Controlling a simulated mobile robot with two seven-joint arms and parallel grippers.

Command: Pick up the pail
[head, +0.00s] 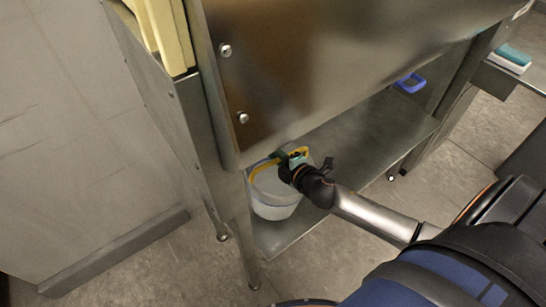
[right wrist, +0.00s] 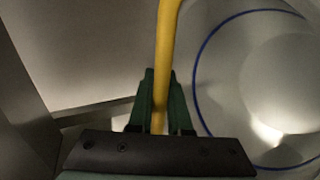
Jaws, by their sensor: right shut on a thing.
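The pail (head: 273,196) is a whitish tub with a yellow handle (head: 262,168), low on the shelf under the steel machine in the head view. My right gripper (head: 296,158) is at the top of the pail, shut on the handle. In the right wrist view the yellow handle (right wrist: 168,45) runs between the dark green fingers of my right gripper (right wrist: 158,95). The pail's open mouth with a blue ring (right wrist: 280,75) is to the right there, and its inside looks empty. My left gripper is not in view.
A steel lower shelf (head: 375,135) extends right of the pail, with a blue-handled thing (head: 410,83) further back. A large steel panel (head: 330,60) hangs above the pail. A teal and white block (head: 510,58) lies on the right ledge.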

